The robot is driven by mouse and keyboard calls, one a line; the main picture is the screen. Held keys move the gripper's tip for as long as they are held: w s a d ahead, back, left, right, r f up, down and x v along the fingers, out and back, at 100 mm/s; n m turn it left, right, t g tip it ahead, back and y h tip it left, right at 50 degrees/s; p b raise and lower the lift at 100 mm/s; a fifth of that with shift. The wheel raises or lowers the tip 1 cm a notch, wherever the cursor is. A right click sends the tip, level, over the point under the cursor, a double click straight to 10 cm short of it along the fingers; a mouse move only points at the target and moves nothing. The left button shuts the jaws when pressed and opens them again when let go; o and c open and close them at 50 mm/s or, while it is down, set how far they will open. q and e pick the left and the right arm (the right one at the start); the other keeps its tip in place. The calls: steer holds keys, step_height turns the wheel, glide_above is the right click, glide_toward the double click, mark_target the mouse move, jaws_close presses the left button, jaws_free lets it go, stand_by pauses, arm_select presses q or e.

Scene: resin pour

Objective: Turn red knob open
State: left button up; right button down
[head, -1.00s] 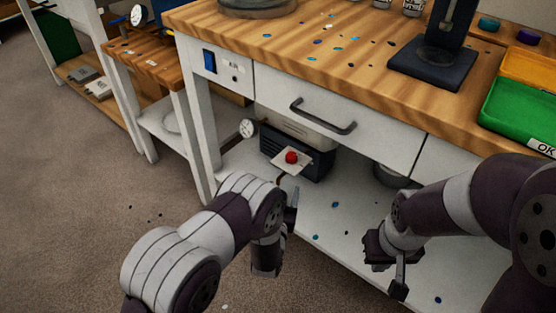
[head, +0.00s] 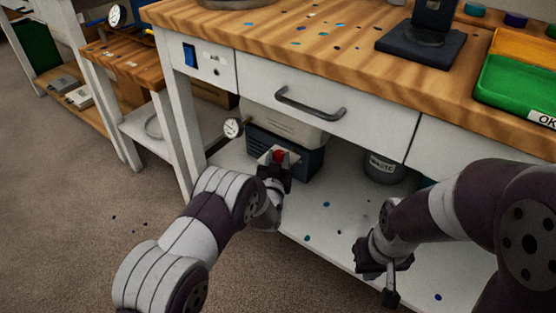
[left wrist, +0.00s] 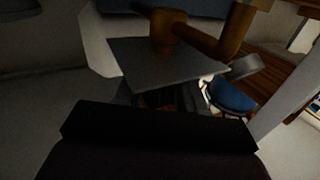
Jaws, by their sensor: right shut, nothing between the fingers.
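The red knob (head: 280,155) sits on a small pale plate (head: 265,157) in front of the dark-fronted unit (head: 310,163) on the lower shelf. My left gripper (head: 275,167) is right at the knob, its dark fingers on the near side and partly covering the plate. I cannot tell whether the fingers touch or grip the knob. In the left wrist view, a grey plate (left wrist: 165,62) and brown pipes (left wrist: 230,35) are close; I cannot make out the red knob there. My right gripper (head: 390,295) is shut and empty, low in front of the shelf edge.
A gauge (head: 233,127) stands left of the unit, and a metal pot (head: 384,168) stands right of it. The drawer with its handle (head: 310,104) and the wooden bench top (head: 300,40) overhang the shelf (head: 320,215). A white leg (head: 176,130) stands at the left.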

arm_select(q)
steer(key=c, duration=0.4)
steer(key=shift+c, duration=0.2)
steer(key=shift+a+h, duration=0.15)
steer(key=shift+h, duration=0.15)
steer(key=shift+a+m+h, duration=0.15)
steer(key=shift+m+h, duration=0.65)
steer(key=shift+h, duration=0.1)
steer(key=m+g+h, duration=0.1)
steer(key=m+h, duration=0.1)
steer(key=h, duration=0.1)
steer(key=shift+w+a+f+g, duration=0.15)
steer(key=shift+a+g, duration=0.1)
steer(key=shift+g, duration=0.15)
steer(key=shift+w+a+m+g+h+b, duration=0.15)
steer(key=shift+m+g+h+b, duration=0.1)
steer(key=shift+m+g+h, duration=0.85)
steer(key=shift+w+a+m+g+h+b, duration=0.1)
steer(key=shift+m+g+h+b, duration=0.1)
steer(key=shift+m+g+h, duration=0.9)
steer(key=shift+h, duration=0.5)
steer(key=o, duration=1)
